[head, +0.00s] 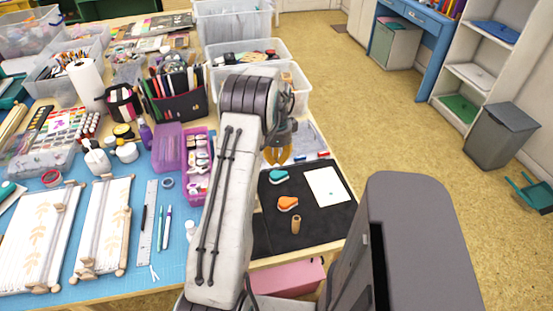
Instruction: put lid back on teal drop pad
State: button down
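A small teal drop-shaped pad (278,176) lies on the black mat (262,236), near the mat's far left part. I cannot tell from here whether it is covered or whether its lid lies apart from it. An orange drop-shaped pad (288,204) lies just nearer to me on the same mat. My gripper (277,157), with yellow-orange fingers, points down just beyond the teal pad in the picture. It looks apart from the pad, but its height is unclear. Whether its fingers are open or shut on something is too small to tell. My arm hides the mat's left side.
A white card (326,187) and a small tan upright cylinder (296,225) are on the mat. A purple box (196,170) of small items stands left of my arm. Clear bins (250,52) stand behind. The table's right edge is close to the mat.

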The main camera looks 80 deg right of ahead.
aim_at(276, 175)
jog(key=shift+f+b, duration=2.15)
jog(key=shift+f, duration=1)
jog(key=shift+r, duration=0.3)
jog(key=shift+r+p, duration=2.45)
jog(key=shift+r, duration=0.85)
